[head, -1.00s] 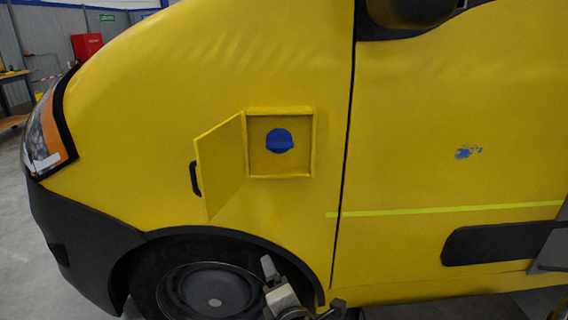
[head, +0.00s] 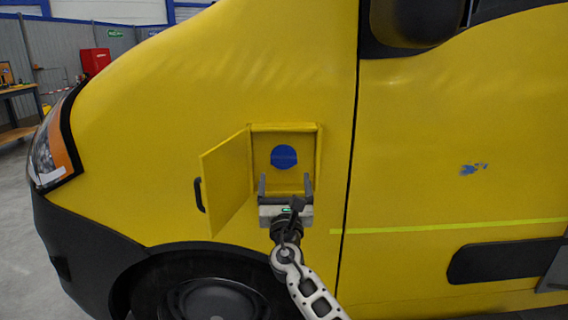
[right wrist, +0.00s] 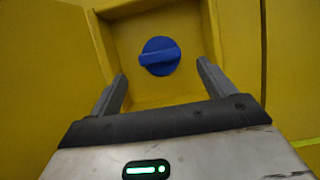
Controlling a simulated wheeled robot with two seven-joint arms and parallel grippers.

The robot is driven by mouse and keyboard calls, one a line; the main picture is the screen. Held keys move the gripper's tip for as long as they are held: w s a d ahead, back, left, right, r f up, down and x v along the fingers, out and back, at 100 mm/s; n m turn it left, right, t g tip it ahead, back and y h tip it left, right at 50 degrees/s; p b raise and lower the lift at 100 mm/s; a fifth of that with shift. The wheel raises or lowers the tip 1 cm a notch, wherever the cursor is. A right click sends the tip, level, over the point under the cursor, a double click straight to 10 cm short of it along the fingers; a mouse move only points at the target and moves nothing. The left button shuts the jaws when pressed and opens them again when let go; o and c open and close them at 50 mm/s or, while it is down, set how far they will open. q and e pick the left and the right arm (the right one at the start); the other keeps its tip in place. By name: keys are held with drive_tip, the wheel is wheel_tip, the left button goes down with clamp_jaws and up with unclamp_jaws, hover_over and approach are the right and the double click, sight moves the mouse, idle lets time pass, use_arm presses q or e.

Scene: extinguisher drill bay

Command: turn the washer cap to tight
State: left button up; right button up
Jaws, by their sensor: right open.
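The blue round washer cap (head: 284,157) sits in a square yellow recess (head: 256,140) in the side of the yellow van. In the right wrist view the cap (right wrist: 160,56) shows a raised grip bar lying close to level, tilted slightly. My right gripper (head: 285,180) is open and empty, just below the cap in the head view. In the right wrist view its two fingers (right wrist: 160,80) point toward the recess, one to each side of the cap's lower part and apart from it. My left gripper is not in view.
The yellow flap door (head: 226,182) with a black handle (head: 199,194) stands open to the left of the recess. The front wheel (head: 212,300) is below. The van's mirror (head: 412,22) is at the upper right.

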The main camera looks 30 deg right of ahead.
sight(284, 164)
drive_tip(key=x, duration=0.6)
drive_tip(key=c, duration=1)
